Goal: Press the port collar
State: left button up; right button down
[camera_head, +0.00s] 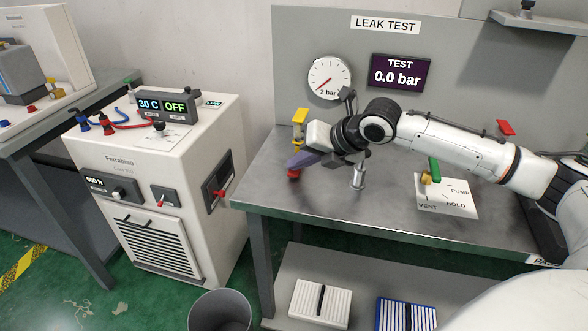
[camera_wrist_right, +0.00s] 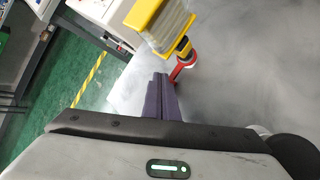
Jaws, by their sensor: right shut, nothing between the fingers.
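A red collar (camera_head: 294,173) sits low near the left end of the grey leak-test bench. A yellow-ended part with a pale middle (camera_head: 299,117) stands above it. In the wrist view the red collar (camera_wrist_right: 180,70) shows at the foot of the yellow-and-pale part (camera_wrist_right: 165,25). My right gripper (camera_head: 294,161) has purple fingers that are shut and empty. In the wrist view its fingertips (camera_wrist_right: 161,76) are just left of the red collar; I cannot tell whether they touch it. My left gripper is out of view.
A small metal post (camera_head: 358,175) stands on the bench (camera_head: 330,205) right of the gripper. A valve plate (camera_head: 447,198) with a green handle lies under my right arm. The gauge (camera_head: 329,78) and display (camera_head: 401,72) are on the back panel; the display reads 0.0 bar.

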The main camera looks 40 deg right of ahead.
aim_at(298, 173)
jog(key=shift+f, duration=0.45)
dwell(0.3)
jog(key=shift+r, duration=0.1)
jog(key=shift+r+p, duration=1.25)
jog(key=shift+p, duration=0.25)
notch_tip(298, 173, up, 2)
jog(key=shift+r+p, duration=0.2)
jog(key=shift+p, duration=0.4)
notch_tip(298, 173, up, 3)
jog(key=shift+f, duration=0.2)
